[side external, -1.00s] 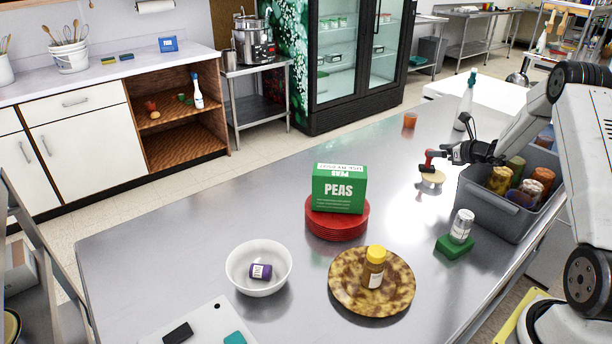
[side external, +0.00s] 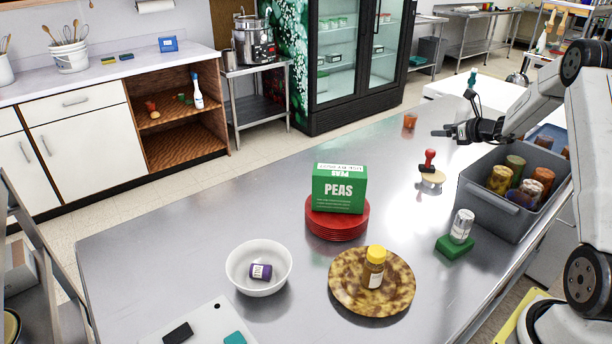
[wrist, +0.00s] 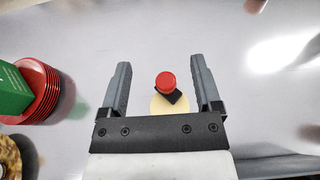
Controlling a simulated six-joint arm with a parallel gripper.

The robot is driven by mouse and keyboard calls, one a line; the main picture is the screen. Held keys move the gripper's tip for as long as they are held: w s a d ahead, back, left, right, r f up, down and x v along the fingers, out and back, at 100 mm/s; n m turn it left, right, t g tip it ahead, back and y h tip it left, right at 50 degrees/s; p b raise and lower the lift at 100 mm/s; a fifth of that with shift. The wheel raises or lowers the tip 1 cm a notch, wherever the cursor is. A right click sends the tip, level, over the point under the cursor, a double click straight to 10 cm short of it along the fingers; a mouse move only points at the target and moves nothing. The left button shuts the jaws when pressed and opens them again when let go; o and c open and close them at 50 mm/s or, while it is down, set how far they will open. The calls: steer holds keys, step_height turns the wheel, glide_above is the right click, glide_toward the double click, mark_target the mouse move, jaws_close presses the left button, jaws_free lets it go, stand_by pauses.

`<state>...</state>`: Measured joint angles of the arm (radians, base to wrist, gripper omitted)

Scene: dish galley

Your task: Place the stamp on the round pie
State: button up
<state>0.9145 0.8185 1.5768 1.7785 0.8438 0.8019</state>
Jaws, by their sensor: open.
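In the wrist view the fingers of my gripper (wrist: 162,80) stand wide on either side of the stamp.
A grey bin (side external: 488,207) of jars and cans stands to the right. A peas box (side external: 339,188) sits on stacked red plates (side external: 337,222). An orange cup (side external: 410,120) and bottle are behind. Table between is clear.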

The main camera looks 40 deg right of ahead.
steer(key=s+a+f+n+g+y, duration=0.15)
steer(key=a+n+g, duration=0.25)
steer(key=a+n, duration=0.65)
steer(key=s+a+f+n+g+y, duration=0.15)
steer(key=a+n+g, duration=0.3)
steer(key=a, duration=1.15)
steer(key=s+a+n+g+h, duration=0.2)
steer(key=s+a+n, duration=1.1)
steer(key=n, duration=0.8)
steer(key=shift+s+a+r+h, duration=0.25)
steer(key=shift+s+r+h, duration=0.2)
steer(key=shift+s, duration=1.1)
steer(key=shift+g, duration=0.25)
